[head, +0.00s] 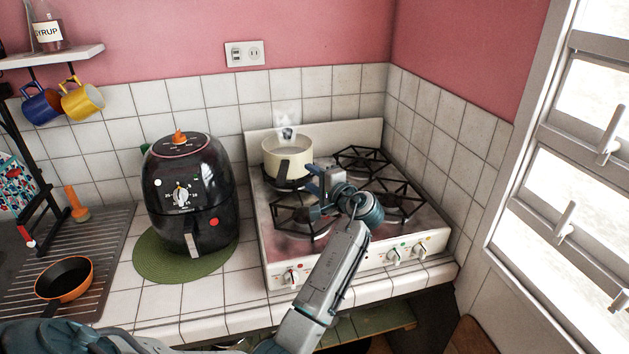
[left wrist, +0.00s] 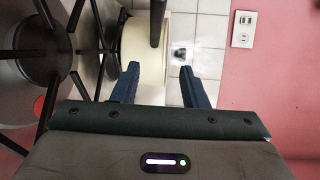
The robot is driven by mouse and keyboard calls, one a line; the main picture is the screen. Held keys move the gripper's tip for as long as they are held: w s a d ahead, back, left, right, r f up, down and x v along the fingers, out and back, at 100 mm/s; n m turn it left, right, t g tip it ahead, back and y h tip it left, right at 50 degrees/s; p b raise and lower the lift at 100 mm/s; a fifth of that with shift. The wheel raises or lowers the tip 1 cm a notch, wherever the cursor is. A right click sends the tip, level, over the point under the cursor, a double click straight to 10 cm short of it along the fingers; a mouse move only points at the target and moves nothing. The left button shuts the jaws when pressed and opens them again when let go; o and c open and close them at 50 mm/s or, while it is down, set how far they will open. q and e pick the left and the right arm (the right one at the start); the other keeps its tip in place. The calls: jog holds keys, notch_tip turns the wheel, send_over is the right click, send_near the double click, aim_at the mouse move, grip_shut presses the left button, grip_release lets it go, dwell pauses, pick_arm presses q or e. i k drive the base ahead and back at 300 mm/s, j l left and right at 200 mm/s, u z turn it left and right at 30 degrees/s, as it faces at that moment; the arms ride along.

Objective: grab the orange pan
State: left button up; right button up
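The orange pan (head: 64,278), orange outside with a dark inside, sits on the ribbed drainer at the lower left of the head view. Its dark handle points toward the front. My left gripper (head: 313,180) is far to the right of it, above the stove and beside a cream pot (head: 288,161). In the left wrist view my left gripper (left wrist: 158,77) is open with nothing between its fingertips. The cream pot (left wrist: 145,50) and its dark handle (left wrist: 157,22) lie just beyond the fingertips. My right gripper is in neither view.
The stove (head: 430,245) has black grates. A black air fryer (head: 187,185) stands on a green mat (head: 150,262) between drainer and stove. Mugs (head: 82,99) hang under a shelf above the drainer. An orange-handled tool (head: 75,200) stands behind the pan.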

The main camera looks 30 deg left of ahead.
aim_at(68, 278)
jog(key=k, duration=1.5)
